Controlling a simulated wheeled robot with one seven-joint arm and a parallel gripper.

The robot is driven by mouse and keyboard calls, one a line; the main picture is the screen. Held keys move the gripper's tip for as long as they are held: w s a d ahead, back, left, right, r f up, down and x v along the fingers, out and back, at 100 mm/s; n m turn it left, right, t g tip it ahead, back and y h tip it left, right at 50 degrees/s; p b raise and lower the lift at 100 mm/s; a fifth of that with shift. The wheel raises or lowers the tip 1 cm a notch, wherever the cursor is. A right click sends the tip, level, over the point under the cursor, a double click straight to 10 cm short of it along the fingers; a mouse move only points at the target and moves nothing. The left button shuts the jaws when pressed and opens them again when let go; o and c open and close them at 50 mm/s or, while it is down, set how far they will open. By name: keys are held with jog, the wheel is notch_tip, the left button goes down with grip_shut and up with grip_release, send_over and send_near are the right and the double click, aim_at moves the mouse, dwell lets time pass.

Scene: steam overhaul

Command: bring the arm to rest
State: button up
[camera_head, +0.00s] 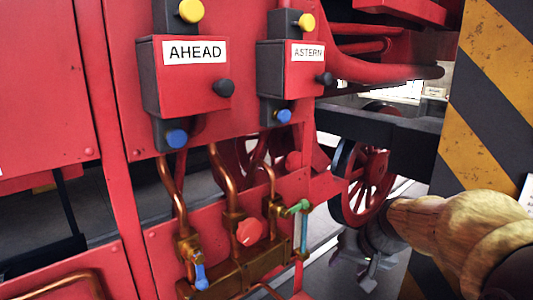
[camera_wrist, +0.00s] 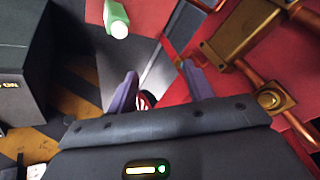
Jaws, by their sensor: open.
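My gripper (camera_wrist: 161,88) is open, with its two purple-grey fingers apart and nothing held between them. In the head view, my arm comes in from the right edge, and the dark gripper (camera_head: 366,262) hangs low beside the red machine, right of the brass valves and apart from them. A green handle (camera_head: 297,208) on the brass fittings is left of the gripper. A green, light-ended piece (camera_wrist: 117,20), probably that handle, shows beyond the fingers in the wrist view.
The red AHEAD box (camera_head: 190,75) and ASTERN box (camera_head: 292,68) carry coloured knobs. Below are copper pipes, a red valve knob (camera_head: 249,232) and a blue handle (camera_head: 201,277). A yellow-and-black striped post (camera_head: 490,95) stands at right, close to my arm. A spoked red wheel (camera_head: 365,185) is behind.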

jog(key=s+a+f+n+g+h, duration=0.2)
jog(key=s+a+f, duration=0.1)
jog(key=s+f, duration=0.9)
jog(key=shift+s+f+g, duration=0.2)
jog(key=shift+f+g, duration=0.1)
jog(key=shift+f, duration=0.65)
dwell(0.8)
jog(key=c, duration=0.3)
jog(key=shift+c, duration=0.2)
